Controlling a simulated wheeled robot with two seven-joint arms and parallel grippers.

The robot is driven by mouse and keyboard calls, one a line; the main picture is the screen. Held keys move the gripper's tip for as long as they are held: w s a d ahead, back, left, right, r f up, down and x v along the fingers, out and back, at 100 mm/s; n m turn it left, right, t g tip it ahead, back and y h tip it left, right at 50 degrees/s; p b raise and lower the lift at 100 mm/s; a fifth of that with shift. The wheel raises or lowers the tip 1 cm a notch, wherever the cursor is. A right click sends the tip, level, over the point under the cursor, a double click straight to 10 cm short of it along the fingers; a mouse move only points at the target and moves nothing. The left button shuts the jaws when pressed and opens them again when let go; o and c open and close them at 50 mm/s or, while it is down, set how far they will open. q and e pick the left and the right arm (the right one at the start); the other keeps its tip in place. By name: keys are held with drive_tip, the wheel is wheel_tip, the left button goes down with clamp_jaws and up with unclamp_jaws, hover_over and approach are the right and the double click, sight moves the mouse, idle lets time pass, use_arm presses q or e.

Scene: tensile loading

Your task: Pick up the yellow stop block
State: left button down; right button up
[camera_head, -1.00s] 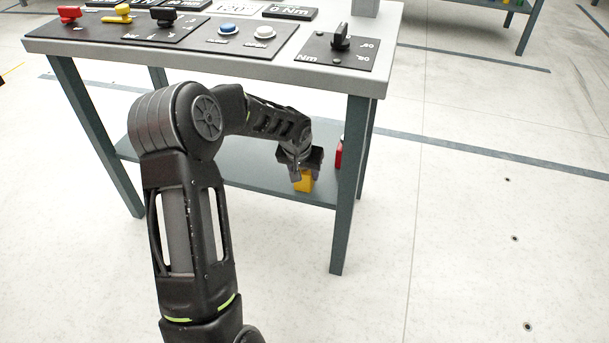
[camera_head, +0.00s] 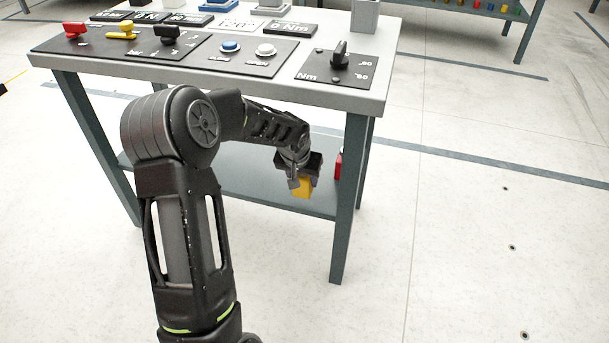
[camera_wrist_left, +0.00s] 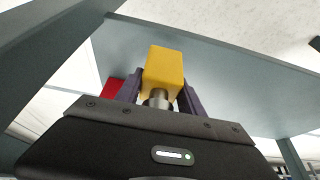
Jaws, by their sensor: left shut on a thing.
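The yellow stop block (camera_head: 303,187) is between the fingers of my left gripper (camera_head: 301,180), in front of the table's lower shelf (camera_head: 245,180) in the head view. In the left wrist view the yellow block (camera_wrist_left: 164,70) stands out past the fingertips of the shut left gripper (camera_wrist_left: 159,92). I cannot tell how far the block is from the shelf. My right gripper is not in view.
A red block (camera_head: 338,166) is on the lower shelf beside a grey table leg (camera_head: 346,215). It also shows in the left wrist view (camera_wrist_left: 112,89). The tabletop (camera_head: 290,92) above carries switches, buttons and a knob.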

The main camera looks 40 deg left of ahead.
use_arm(q)
drive_tip(key=s+d, duration=0.2)
drive_tip(key=s, duration=0.6)
drive_tip(key=s+d, duration=0.3)
drive_tip(key=s, duration=0.4)
drive_tip(key=shift+s+d, duration=0.25)
drive_tip(key=shift+s, duration=0.1)
drive_tip(key=shift+w+r, duration=0.1)
